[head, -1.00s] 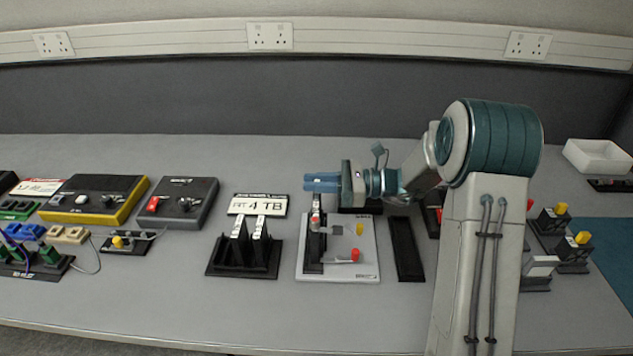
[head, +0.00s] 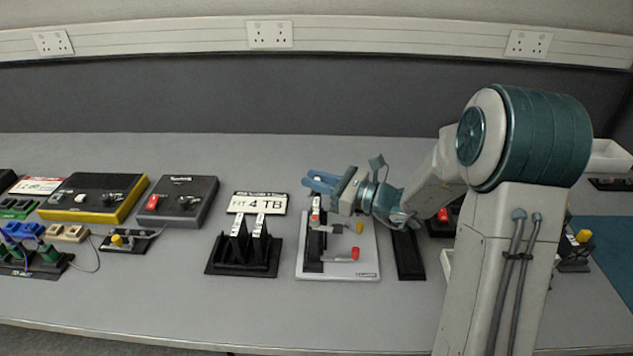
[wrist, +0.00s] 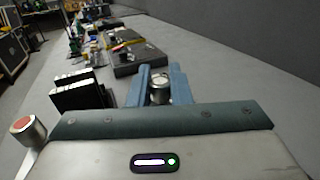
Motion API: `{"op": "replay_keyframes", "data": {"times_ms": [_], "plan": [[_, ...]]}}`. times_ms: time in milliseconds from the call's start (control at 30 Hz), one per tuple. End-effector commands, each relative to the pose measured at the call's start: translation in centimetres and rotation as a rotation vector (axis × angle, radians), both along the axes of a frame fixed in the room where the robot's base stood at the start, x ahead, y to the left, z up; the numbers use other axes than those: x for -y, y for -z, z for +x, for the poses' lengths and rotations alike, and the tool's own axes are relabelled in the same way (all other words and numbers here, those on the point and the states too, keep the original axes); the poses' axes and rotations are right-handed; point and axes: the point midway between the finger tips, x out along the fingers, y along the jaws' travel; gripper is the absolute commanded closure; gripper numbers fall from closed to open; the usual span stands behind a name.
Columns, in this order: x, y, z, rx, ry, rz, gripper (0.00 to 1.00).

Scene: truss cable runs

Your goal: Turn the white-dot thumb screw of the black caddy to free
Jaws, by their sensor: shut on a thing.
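My gripper (head: 318,182) is at the far end of a light grey board (head: 366,265) that carries an upright black caddy (head: 315,243). In the wrist view my gripper's two blue fingers (wrist: 160,92) are shut on a round metal knob (wrist: 160,88) with a pale top, seemingly the white-dot thumb screw. The dot itself is too small to make out. A red-capped lever (head: 353,254) and a yellow-capped lever (head: 358,227) are on the same board; a red cap (wrist: 22,124) shows at lower left in the wrist view.
A black stand with upright drives (head: 240,255) and a "FIT 4 TB" sign (head: 258,204) are left of the board. A narrow black tray (head: 408,255) lies close on its right. Control boxes (head: 178,200) stand further left. The bench behind my gripper is clear.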

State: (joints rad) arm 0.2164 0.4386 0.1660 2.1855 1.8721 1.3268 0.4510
Motion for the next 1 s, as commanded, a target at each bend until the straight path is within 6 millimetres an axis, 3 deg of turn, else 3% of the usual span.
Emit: {"op": "replay_keyframes", "data": {"times_ms": [300, 733, 767, 833, 1000], "plan": [[-0.06, 0.04, -0.03, 0.001, 0.099, 0.0, 1.0], [-0.03, -0.01, 0.0, 0.001, 0.11, 0.0, 1.0], [-0.03, -0.01, 0.0, 0.001, 0.11, 0.0, 0.8], [-0.03, -0.01, 0.01, 0.001, 0.11, 0.0, 0.62], [-0.01, -0.01, 0.02, 0.0, 0.11, 0.0, 0.62]]}}
